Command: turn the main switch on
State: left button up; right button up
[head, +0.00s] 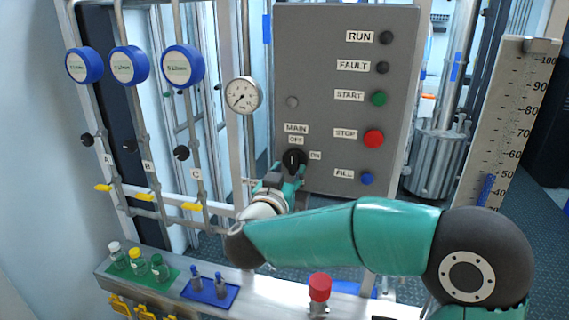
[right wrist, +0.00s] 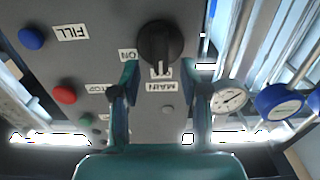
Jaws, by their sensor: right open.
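The main switch (head: 293,158) is a black rotary knob at the lower left of the grey control panel (head: 325,60). Labels MAIN and OFF are above it and ON is to its right. Its grip looks upright, towards OFF. In the right wrist view the knob (right wrist: 158,45) appears upside down, just beyond and between the fingertips. My left gripper is not in view.
The panel also has a red STOP button (head: 373,138), green START button (head: 379,99) and blue FILL button (head: 367,179). A pressure gauge (head: 242,95) and pipes with blue regulators (head: 183,66) stand left. Small bottles (head: 138,262) stand on the bench below.

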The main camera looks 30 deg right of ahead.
aim_at(292, 165)
jog(key=shift+x, duration=1.55)
